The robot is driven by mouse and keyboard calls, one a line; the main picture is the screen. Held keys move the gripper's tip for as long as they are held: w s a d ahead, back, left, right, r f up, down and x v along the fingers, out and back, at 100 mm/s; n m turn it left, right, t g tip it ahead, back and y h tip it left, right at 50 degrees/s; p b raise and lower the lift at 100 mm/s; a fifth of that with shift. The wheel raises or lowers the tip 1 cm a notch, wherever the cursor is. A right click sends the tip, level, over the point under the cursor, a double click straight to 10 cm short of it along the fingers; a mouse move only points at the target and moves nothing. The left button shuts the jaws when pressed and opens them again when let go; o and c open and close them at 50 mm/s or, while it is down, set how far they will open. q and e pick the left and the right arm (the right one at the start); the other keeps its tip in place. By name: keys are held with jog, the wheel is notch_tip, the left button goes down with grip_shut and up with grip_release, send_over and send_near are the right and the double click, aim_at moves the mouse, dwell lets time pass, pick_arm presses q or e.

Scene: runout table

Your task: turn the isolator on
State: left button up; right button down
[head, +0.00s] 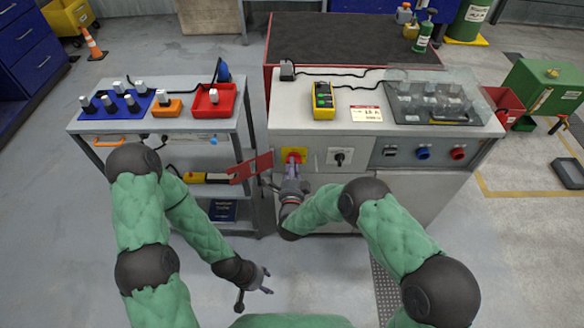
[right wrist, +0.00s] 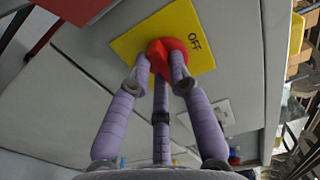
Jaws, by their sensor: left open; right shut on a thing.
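The isolator is a red rotary knob (right wrist: 165,55) on a yellow plate (right wrist: 198,38) marked OFF, on the front of the grey cabinet. In the head view the yellow plate (head: 300,152) shows at the cabinet's left end, with the knob partly behind my gripper. My right gripper (head: 292,170) is shut on the red knob; in the right wrist view its purple fingers (right wrist: 160,75) sit on either side of it. My left gripper (head: 257,287) is open and empty, low over the floor in front of the shelf cart.
A red plate (head: 250,167) sticks out left of the isolator. A black switch (head: 340,156) is right of it. A yellow meter (head: 323,100) and a clear-covered tray (head: 440,97) are on the cabinet top. A cart (head: 90,128) with trays stands left. Floor in front is free.

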dwell(0.3)
jog(key=c, duration=1.1)
grip_release()
jog(key=shift+c, duration=0.2)
jog(key=s, duration=1.2)
